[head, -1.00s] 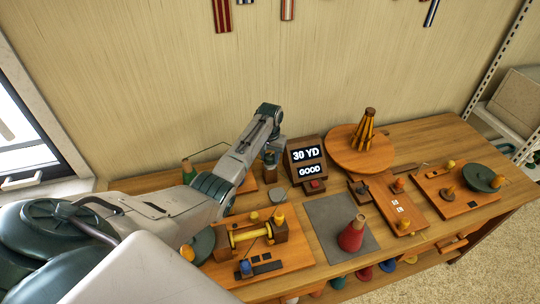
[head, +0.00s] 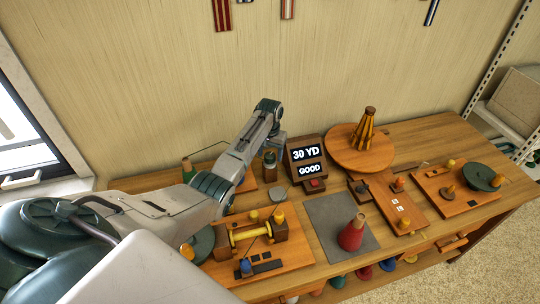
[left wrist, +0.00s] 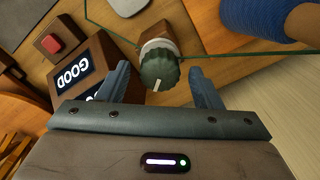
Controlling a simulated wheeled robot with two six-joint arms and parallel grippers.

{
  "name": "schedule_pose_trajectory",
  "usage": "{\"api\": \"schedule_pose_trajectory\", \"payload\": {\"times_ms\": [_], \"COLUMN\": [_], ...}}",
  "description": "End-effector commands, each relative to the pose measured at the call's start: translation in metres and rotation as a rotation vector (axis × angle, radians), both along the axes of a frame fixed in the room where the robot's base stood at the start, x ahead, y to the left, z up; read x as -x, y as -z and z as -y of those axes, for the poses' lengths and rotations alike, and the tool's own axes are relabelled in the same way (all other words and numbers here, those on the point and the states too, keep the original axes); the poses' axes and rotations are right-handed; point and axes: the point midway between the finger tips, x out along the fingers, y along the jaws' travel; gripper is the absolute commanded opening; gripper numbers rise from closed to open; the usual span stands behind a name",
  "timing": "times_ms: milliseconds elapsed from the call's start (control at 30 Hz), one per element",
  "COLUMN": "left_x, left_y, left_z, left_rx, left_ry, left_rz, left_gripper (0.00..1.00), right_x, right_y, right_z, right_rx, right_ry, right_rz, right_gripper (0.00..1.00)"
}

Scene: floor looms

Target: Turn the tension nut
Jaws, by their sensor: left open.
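The tension nut is a dark green ridged knob with a white mark, set on a pale collar and a wooden post; it shows as a nut (left wrist: 158,74) in the left wrist view. A green thread runs past the post. My left gripper (left wrist: 160,70) is open, with one blue-grey finger on each side of the nut and a visible gap to both. In the head view my left gripper (head: 275,145) is at the post (head: 270,168), left of the display box; its fingers are too small to make out there. My right gripper is not in view.
A display box (head: 306,160) reading "30 YD GOOD" with a red button stands close beside the post. A blue spool (left wrist: 260,15) is near the gripper in the wrist view. A red cone (head: 352,235) stands on a grey mat (head: 325,212). A round wooden turntable (head: 345,155) is behind.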

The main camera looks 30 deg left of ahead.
Motion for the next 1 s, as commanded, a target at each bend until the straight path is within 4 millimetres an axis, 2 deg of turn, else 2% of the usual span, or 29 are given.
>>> {"api": "schedule_pose_trajectory", "payload": {"times_ms": [300, 500, 667, 1000], "left_x": [-0.001, 0.000, 0.000, 0.000], "left_y": [-0.060, -0.088, -0.097, -0.097], "left_z": [0.000, 0.000, 0.000, 0.000], "left_rx": [-0.001, -0.001, 0.000, 0.000], "left_ry": [0.001, 0.000, 0.000, 0.000], "left_rz": [0.005, 0.004, 0.002, 0.001], "left_gripper": [0.59, 0.59, 0.59, 0.59], "right_x": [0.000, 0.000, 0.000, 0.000], "right_y": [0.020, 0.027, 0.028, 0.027], "right_z": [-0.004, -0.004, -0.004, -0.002], "right_rx": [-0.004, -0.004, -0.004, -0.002], "right_ry": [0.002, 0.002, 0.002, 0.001], "right_rz": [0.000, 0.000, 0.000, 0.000], "right_gripper": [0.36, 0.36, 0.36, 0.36]}}
